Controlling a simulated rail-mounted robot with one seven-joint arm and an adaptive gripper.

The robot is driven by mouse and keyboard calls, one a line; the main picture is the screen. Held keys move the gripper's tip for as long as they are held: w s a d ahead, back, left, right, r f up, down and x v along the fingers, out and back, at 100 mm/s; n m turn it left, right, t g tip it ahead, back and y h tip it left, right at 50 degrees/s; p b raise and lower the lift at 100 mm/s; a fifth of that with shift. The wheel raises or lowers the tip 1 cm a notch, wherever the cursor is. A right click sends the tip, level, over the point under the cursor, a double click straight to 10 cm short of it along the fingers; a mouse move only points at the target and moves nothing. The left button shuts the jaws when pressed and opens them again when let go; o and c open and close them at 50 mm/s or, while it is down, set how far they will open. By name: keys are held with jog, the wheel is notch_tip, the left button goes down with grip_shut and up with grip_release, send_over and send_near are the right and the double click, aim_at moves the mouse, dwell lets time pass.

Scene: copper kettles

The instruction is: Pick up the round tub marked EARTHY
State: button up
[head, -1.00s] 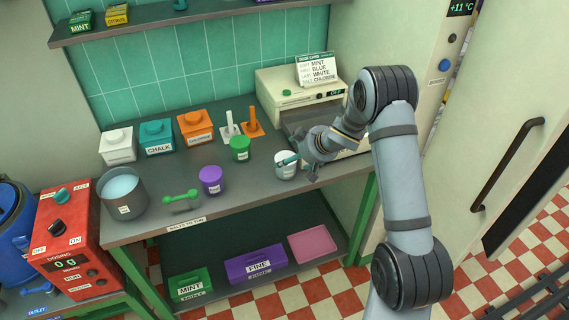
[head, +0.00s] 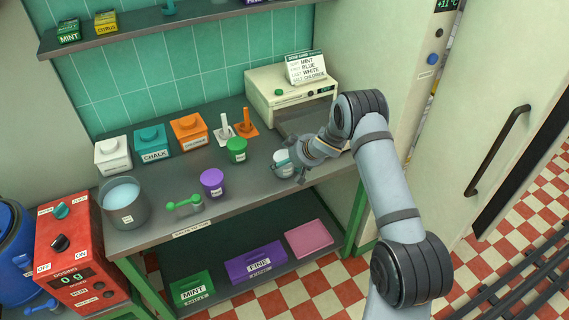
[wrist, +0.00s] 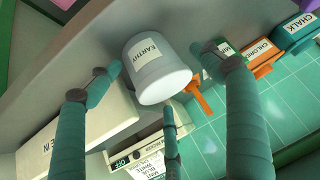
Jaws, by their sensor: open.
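The round white tub with the EARTHY label (wrist: 150,50) is large in the wrist view. It lies between the spread teal fingers of my gripper (wrist: 157,76), with visible gaps at its sides. In the head view the white tub (head: 283,168) stands on the grey bench (head: 240,190), towards the bench's right end. My gripper (head: 293,158) is open right at the tub, coming in from its right. The gripper partly covers the tub there, and I cannot tell whether any finger touches it.
A green tub (head: 237,151) and a purple tub (head: 212,183) stand to the left. Orange (head: 188,131), teal (head: 152,144) and white (head: 113,155) boxes line the back. A cream machine (head: 290,98) stands behind my gripper. The bench's front edge is close to the tub.

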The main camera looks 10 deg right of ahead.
jog(key=shift+c, duration=1.1)
jog(key=c, duration=0.9)
jog(key=shift+c, duration=0.2)
